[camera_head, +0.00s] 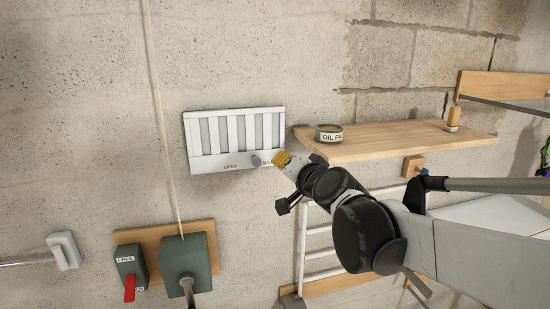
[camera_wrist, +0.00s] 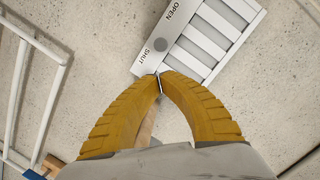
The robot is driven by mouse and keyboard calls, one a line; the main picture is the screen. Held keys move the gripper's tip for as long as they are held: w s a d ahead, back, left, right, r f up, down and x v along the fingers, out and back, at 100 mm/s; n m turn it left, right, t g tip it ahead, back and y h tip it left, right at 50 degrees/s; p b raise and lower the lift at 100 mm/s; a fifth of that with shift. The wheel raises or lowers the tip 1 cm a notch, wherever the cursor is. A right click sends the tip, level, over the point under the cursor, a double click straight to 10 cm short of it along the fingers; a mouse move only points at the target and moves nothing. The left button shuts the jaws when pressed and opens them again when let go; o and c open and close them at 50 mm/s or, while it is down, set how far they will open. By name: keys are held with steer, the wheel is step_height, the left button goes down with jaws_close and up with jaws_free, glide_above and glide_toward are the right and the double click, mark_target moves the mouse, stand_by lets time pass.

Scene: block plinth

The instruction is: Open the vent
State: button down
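A round grey knob (camera_head: 256,160) sits between the two words and shows in the wrist view too (camera_wrist: 161,45). My gripper (camera_head: 279,158) has yellow fingers and is at the vent's lower right corner, right of the knob. In the wrist view its fingertips (camera_wrist: 160,78) meet near the SHUT end, apart from the knob, with nothing clearly held.
A wooden shelf (camera_head: 400,140) with an oil tin (camera_head: 329,133) is close to the right of the vent. A white rack (camera_head: 318,240) is below the shelf. Green boxes (camera_head: 185,258) on a board are at lower left. The wall left of the vent is mostly clear.

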steer(key=p+x, duration=0.1)
steer(key=x, duration=0.8)
steer(key=shift+w+a+p, duration=0.1)
steer(key=shift+w+p, duration=0.15)
steer(key=shift+p, duration=0.1)
